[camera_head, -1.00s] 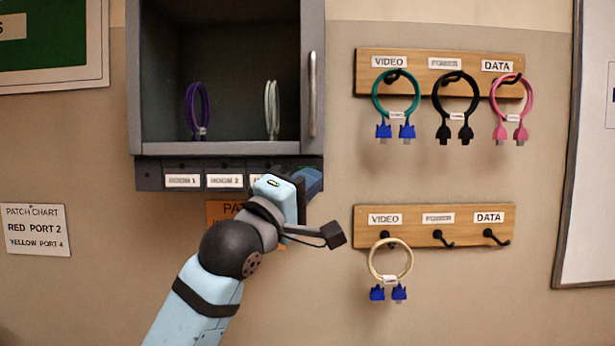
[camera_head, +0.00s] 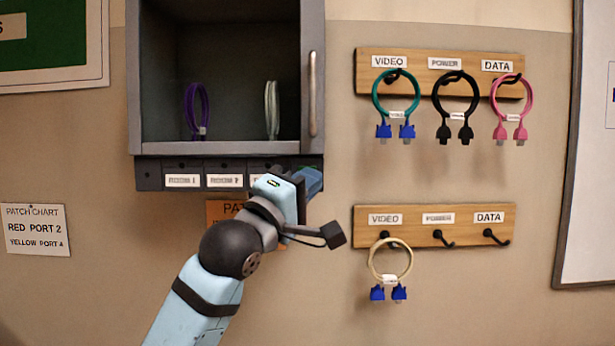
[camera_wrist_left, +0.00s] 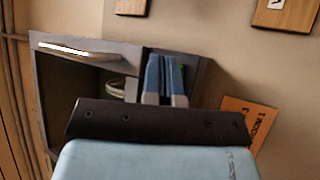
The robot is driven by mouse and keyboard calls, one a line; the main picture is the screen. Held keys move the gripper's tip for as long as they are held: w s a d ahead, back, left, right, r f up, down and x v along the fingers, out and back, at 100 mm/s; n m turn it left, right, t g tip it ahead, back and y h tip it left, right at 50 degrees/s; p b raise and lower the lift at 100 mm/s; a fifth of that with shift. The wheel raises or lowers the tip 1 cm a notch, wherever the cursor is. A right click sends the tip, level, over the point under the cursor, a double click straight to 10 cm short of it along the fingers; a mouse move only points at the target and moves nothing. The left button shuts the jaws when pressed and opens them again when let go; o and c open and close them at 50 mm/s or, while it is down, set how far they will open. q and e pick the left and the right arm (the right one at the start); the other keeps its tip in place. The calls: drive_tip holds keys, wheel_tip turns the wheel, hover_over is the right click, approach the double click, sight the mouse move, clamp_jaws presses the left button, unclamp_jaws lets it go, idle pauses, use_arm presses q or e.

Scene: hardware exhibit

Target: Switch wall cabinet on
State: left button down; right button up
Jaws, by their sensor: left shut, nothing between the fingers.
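The wall cabinet (camera_head: 220,65) is grey, with an open-looking front and a vertical handle (camera_head: 312,95) on its right side. A dark panel strip (camera_head: 152,176) with white labels runs along its underside. My left gripper (camera_head: 312,180) is at the right end of this strip, shut and empty, hiding that part of it. In the left wrist view, the blue fingers (camera_wrist_left: 165,78) lie together against the strip, and a small green spot (camera_wrist_left: 183,68) shows beside their tips. I cannot tell whether the tips touch the panel. My right gripper is not in view.
A purple cable (camera_head: 197,110) and a pale cable (camera_head: 271,110) are in the cabinet. An orange sign (camera_head: 220,212) is partly behind my arm. Two wooden hook boards (camera_head: 420,60) (camera_head: 455,235) with cables are to the right. A patch chart (camera_head: 36,230) is at left.

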use_arm(q)
drive_tip(key=shift+w, duration=0.15)
idle(0.4)
drive_tip(key=shift+w+p, duration=0.3)
drive_tip(key=shift+p, duration=0.05)
drive_tip(key=shift+w, duration=0.15)
idle(0.4)
drive_tip(key=shift+s, duration=0.2)
drive_tip(key=shift+s+p, duration=0.35)
drive_tip(key=shift+s, duration=0.1)
drive_tip(key=s+p, duration=0.1)
drive_tip(key=s, duration=0.5)
drive_tip(key=shift+p, duration=0.35)
